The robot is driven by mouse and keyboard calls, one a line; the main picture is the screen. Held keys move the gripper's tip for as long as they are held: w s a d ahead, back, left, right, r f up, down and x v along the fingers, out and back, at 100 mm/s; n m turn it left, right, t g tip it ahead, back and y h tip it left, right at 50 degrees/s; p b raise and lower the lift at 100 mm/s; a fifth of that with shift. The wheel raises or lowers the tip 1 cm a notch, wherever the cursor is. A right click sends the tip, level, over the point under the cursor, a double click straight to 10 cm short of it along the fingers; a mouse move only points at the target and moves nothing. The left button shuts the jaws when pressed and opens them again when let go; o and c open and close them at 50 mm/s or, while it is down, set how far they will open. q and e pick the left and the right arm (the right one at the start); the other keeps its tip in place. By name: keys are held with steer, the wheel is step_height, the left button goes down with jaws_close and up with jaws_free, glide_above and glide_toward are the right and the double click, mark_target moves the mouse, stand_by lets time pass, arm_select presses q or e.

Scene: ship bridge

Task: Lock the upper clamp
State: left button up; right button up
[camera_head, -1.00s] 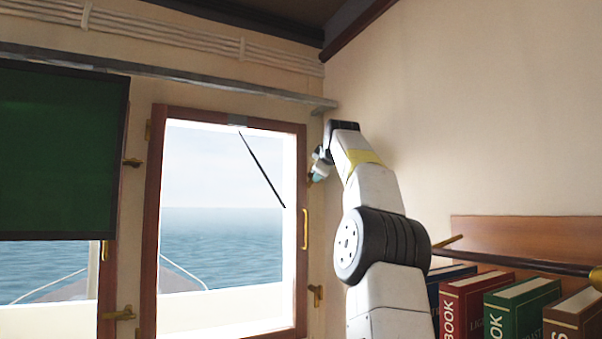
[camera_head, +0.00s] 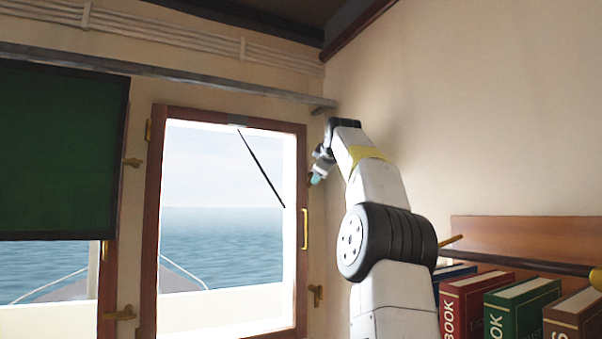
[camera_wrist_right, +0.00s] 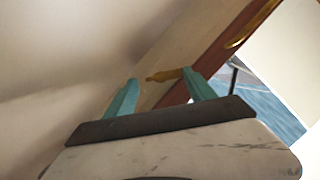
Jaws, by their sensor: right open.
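The upper clamp, a small brass lever, shows in the right wrist view (camera_wrist_right: 170,75) beside the brown window frame (camera_wrist_right: 215,60). It lies beyond and between the two teal fingertips, nearer the right one. My right gripper (camera_wrist_right: 160,92) is open, with nothing held between its fingers; I cannot tell whether a finger touches the clamp. In the head view my right gripper (camera_head: 317,179) is at the right edge of the window frame, above the brass handle (camera_head: 305,229), and mostly hides the clamp. My left gripper is not in view.
A lower brass clamp (camera_head: 316,294) sits on the right of the window. A grey rail (camera_head: 220,84) runs above it. The right wall is close to my right arm. Books (camera_head: 475,305) and a brass-ended rod (camera_head: 520,262) stand at lower right.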

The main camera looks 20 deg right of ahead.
steer(key=v, duration=0.7)
steer(key=shift+c, duration=0.4)
